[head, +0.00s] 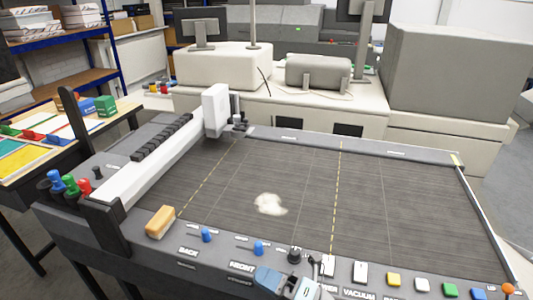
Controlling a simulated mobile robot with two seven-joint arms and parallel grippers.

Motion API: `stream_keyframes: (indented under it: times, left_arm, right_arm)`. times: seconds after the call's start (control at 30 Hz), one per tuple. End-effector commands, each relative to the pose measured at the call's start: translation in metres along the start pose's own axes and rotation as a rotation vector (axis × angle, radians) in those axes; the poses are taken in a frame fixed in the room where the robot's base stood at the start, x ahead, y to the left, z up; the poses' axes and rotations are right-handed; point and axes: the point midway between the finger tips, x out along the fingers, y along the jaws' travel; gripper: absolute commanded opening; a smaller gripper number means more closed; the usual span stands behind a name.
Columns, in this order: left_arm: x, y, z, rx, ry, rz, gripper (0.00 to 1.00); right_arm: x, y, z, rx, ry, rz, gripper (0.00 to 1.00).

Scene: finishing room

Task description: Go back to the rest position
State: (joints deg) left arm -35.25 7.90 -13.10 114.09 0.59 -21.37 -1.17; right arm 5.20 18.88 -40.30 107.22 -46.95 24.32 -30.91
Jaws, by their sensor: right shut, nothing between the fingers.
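My right gripper (316,265) shows at the bottom centre of the head view, low over the front control panel (215,260) of a flatbed machine. Its dark fingertips are together with nothing between them. They are beside a black knob (294,254) and a white switch (327,265); I cannot tell whether they touch either. My left gripper is out of view.
The machine's dark bed (380,200) carries a pale irregular patch (269,204). A white gantry (165,160) crosses its left side. A tan block (160,221) sits on the front left corner. Coloured buttons (393,279) line the panel. A work table (30,160) stands left.

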Motion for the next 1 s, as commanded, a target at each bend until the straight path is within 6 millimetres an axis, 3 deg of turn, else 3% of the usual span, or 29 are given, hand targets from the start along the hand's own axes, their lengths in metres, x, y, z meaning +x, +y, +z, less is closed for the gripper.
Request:
stream_keyframes:
  times: [0.13,0.23,0.4,0.5,0.6,0.7,1.0]
  left_arm:
    - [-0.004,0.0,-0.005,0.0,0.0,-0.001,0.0]
    - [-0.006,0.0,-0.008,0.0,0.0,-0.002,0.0]
    - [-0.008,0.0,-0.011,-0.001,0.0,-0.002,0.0]
    - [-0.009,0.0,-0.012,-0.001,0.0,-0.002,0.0]
    - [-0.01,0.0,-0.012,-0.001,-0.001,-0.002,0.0]
    - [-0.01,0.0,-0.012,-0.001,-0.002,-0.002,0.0]
    - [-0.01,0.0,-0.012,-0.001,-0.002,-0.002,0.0]
  right_arm:
    - [-0.057,-0.028,0.019,0.48,-0.397,-0.038,0.0]
    - [-0.11,-0.056,0.02,0.8,-0.664,-0.06,0.0]
    - [-0.209,-0.101,-0.012,1.282,-1.078,-0.078,0.0]
    - [-0.251,-0.115,-0.036,1.471,-1.248,-0.076,0.0]
    - [-0.277,-0.121,-0.054,1.585,-1.353,-0.072,0.0]
    - [-0.288,-0.124,-0.063,1.639,-1.402,-0.069,0.0]
    - [-0.29,-0.125,-0.065,1.648,-1.41,-0.069,0.0]
